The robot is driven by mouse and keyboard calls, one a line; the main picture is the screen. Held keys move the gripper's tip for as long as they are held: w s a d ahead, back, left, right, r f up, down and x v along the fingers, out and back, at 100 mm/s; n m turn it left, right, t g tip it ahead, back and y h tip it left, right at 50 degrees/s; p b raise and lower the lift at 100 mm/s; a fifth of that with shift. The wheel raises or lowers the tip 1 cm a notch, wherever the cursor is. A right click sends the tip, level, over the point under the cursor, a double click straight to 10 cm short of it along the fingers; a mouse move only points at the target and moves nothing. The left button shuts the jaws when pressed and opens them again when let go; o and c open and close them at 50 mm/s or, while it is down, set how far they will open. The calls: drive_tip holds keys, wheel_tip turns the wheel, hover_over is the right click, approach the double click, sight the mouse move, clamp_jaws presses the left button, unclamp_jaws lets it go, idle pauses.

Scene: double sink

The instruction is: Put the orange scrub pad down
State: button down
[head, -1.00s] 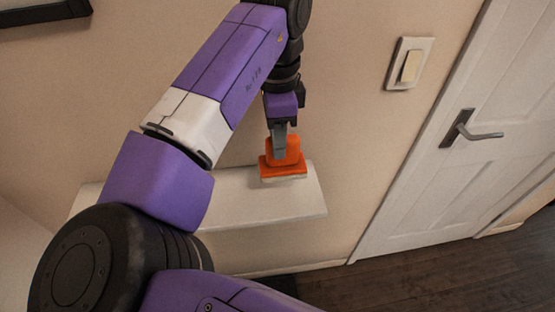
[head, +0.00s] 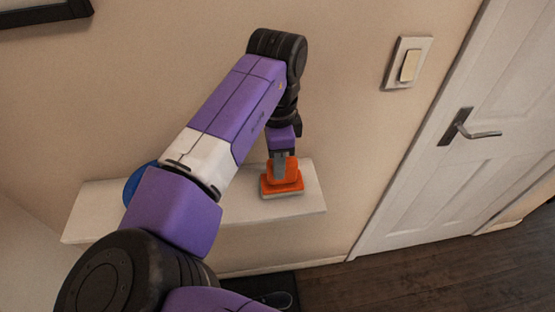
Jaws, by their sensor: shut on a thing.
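The orange scrub pad (head: 283,182) has an orange handle block on top and a pale underside. It is at the right part of a white shelf (head: 240,210) against the wall. My gripper (head: 280,170) points down and is shut on the pad's handle from above. The pad is very low over the shelf top; I cannot tell for sure whether its underside touches the surface.
A blue round thing (head: 138,184) stands on the shelf's left part, mostly hidden behind my arm. The shelf is bare to the right of the pad. A light switch (head: 408,64) and a white door (head: 480,150) are at the right. A dark mat (head: 265,290) lies on the floor below.

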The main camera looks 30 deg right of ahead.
drive_tip(key=c, duration=1.1)
unclamp_jaws()
wheel_tip(320, 180, up, 12)
drive_tip(key=shift+r+b, duration=0.15)
drive_tip(key=shift+b, duration=0.65)
